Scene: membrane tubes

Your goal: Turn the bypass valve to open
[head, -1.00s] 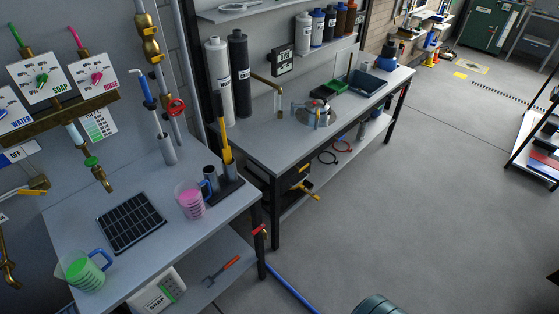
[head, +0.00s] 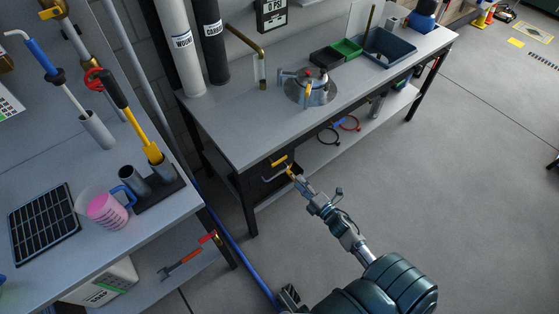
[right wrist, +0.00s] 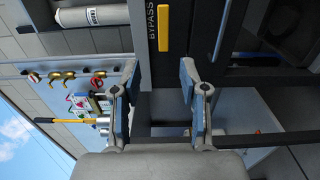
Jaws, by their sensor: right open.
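The bypass valve shows as a yellow bar handle (right wrist: 165,30) beside the word BYPASS on a dark panel in the right wrist view. In the head view a yellow handle (head: 280,162) sits at the front end of the far bench, under its top. My right gripper (head: 302,184) reaches toward it from the lower right. In the right wrist view my right gripper (right wrist: 160,75) is open and empty. Its two blue-padded fingers are spread, and the yellow handle lies beyond the tips, apart from them. My left gripper is not in view.
The far bench (head: 225,130) carries a round metal fixture (head: 308,90) and a blue tray (head: 388,50). The near bench (head: 165,215) holds a pink-filled jug (head: 105,210). A blue hose (head: 240,255) runs along the floor between. Open floor (head: 450,180) lies to the right.

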